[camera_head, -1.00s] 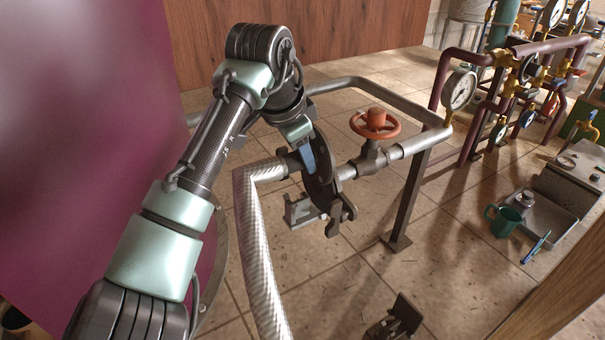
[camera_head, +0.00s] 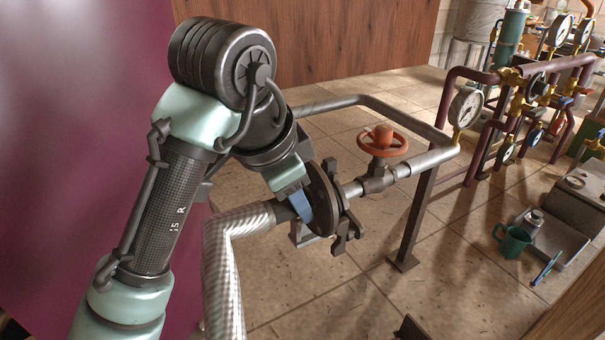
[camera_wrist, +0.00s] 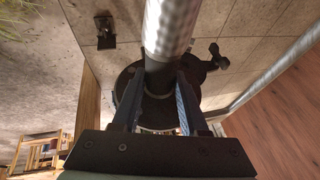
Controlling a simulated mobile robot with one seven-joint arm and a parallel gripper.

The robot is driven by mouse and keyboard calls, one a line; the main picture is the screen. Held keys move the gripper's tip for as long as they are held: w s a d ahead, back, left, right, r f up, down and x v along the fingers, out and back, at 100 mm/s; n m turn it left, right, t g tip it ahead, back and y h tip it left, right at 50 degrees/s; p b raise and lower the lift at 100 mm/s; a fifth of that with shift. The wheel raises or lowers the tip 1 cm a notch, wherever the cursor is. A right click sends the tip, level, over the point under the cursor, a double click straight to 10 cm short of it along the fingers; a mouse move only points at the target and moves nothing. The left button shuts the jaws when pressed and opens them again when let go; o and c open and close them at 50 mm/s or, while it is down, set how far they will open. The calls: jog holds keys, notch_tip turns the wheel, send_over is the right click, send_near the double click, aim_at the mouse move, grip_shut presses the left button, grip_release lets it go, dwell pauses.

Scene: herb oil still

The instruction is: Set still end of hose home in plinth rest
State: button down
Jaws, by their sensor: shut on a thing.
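The hose (camera_head: 222,270) is silver and braided. It rises from the bottom of the head view and bends right to a dark round flange (camera_head: 322,198) with lugs. My gripper (camera_wrist: 158,98) is shut on the dark neck of the hose end, just behind the flange; the hose also shows between the fingers in the wrist view (camera_wrist: 170,30). The flange is in front of the open end of the valve pipe (camera_head: 357,187) in the head view; I cannot tell whether they touch. A grey bracket (camera_head: 302,235) is partly hidden behind the flange. I cannot tell which part is the plinth rest.
A red handwheel (camera_head: 383,140) tops the pipe, carried by a post (camera_head: 414,215). A dark bracket (camera_head: 410,328) stands on the floor at the bottom edge, also in the wrist view (camera_wrist: 105,32). A magenta panel (camera_head: 70,130) fills the left. Floor lies open between.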

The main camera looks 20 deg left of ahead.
aim_at(282, 209)
jog(key=shift+s+d+r+p, duration=0.25)
jog(key=shift+s+r+p, duration=0.65)
jog(key=shift+s, duration=0.35)
jog(key=shift+s+d+r+p, duration=0.3)
jog(key=shift+s+r+p, duration=0.45)
jog(key=shift+s+p, duration=0.4)
jog(key=shift+s+d+r+p, duration=0.25)
jog(key=shift+s+r+p, duration=0.55)
jog(key=shift+s, duration=0.55)
jog(key=shift+f, duration=0.1)
